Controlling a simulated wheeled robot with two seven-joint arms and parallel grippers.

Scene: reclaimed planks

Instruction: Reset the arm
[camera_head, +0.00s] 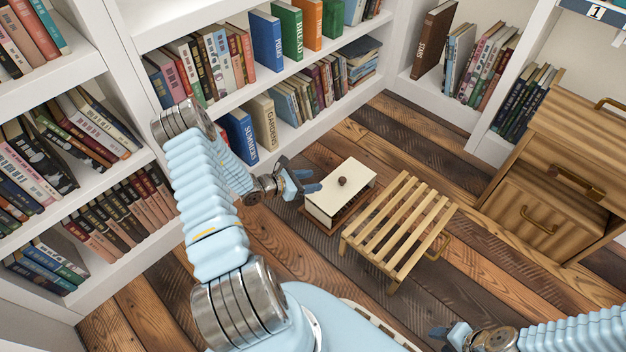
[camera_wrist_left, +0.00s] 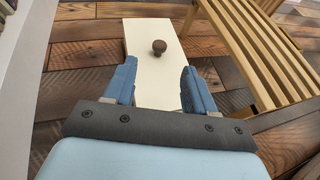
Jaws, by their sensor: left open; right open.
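My left arm reaches in from the left in the head view. Its gripper (camera_head: 304,182) is open and empty, just left of a cream box with a brown knob (camera_head: 341,191). In the left wrist view the open fingers (camera_wrist_left: 158,88) frame the cream box top (camera_wrist_left: 150,68) and its knob, with nothing between them. I cannot tell the exact gap between fingers and box. My right gripper (camera_head: 449,335) is at the bottom edge of the head view, right of centre. It is open, partly cut off, with nothing seen in it.
A slatted wooden stool (camera_head: 400,225) stands right of the box. A wooden drawer cabinet (camera_head: 545,200) is at the right. White bookshelves (camera_head: 270,85) full of books line the back and left. Plank floor (camera_head: 290,240) lies open around the box.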

